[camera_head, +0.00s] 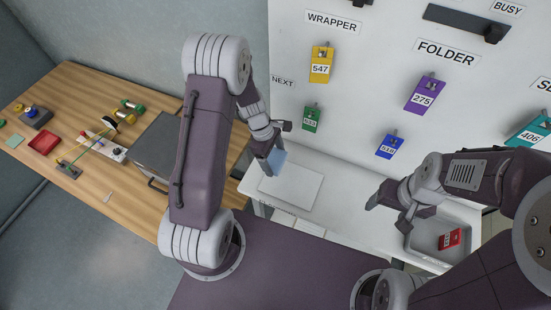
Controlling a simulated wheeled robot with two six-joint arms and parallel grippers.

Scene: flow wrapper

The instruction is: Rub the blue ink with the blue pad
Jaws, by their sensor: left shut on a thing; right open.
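My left gripper (268,152) is shut on the blue pad (278,160), a light blue flat piece. It holds the pad at the back edge of a pale flat plate (291,188) on the white counter. I cannot tell whether the pad touches the plate. No blue ink mark can be made out; the pad and gripper cover part of that area. My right gripper (386,203) is open and empty, over the right part of the counter, left of the grey tray.
A grey tray (463,219) with a red tag (450,239) lies at the right. Coloured tags, including a blue one (390,146), hang on the white panel behind. A wooden table (60,90) at the left holds a red tray (44,141), a grey box (168,143) and small parts.

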